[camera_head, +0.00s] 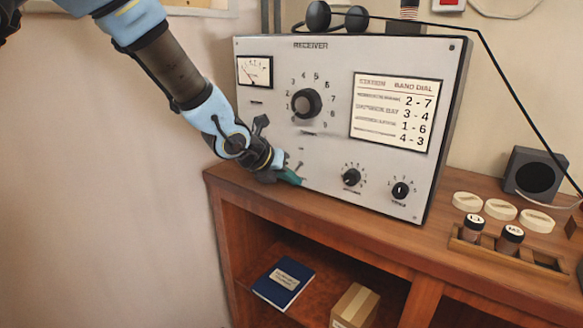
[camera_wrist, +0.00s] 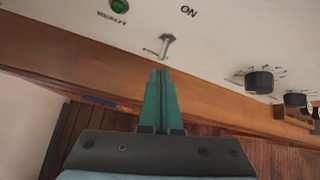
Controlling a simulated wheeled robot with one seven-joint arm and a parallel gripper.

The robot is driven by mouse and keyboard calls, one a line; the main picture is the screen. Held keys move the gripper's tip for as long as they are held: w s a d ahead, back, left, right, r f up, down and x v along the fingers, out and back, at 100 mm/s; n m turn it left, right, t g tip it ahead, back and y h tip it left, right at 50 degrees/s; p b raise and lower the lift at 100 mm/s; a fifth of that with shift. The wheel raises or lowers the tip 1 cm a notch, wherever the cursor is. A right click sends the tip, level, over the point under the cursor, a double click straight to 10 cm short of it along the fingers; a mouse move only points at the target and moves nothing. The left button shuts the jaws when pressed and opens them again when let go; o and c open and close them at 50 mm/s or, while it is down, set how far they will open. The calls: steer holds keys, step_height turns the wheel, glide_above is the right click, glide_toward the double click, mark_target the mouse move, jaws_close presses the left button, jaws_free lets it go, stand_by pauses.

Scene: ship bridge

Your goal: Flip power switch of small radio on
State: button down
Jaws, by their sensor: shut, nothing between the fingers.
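The radio is a pale grey receiver (camera_head: 320,150) standing on a wooden cabinet. In the head view my gripper (camera_head: 292,178) is low at the panel's left side.
Knobs (camera_head: 351,177) stand on the panel right of the gripper. The cabinet top (camera_head: 400,229) runs close below my fingers. A rack with small bottles (camera_head: 473,227), pale discs (camera_head: 467,202) and a dark speaker (camera_head: 535,175) are at the right. A blue book (camera_head: 283,284) lies on the shelf below.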

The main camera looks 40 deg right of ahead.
steer(key=shift+w+d+r, duration=0.15)
steer(key=shift+w+r, duration=0.05)
steer(key=shift+r, duration=0.25)
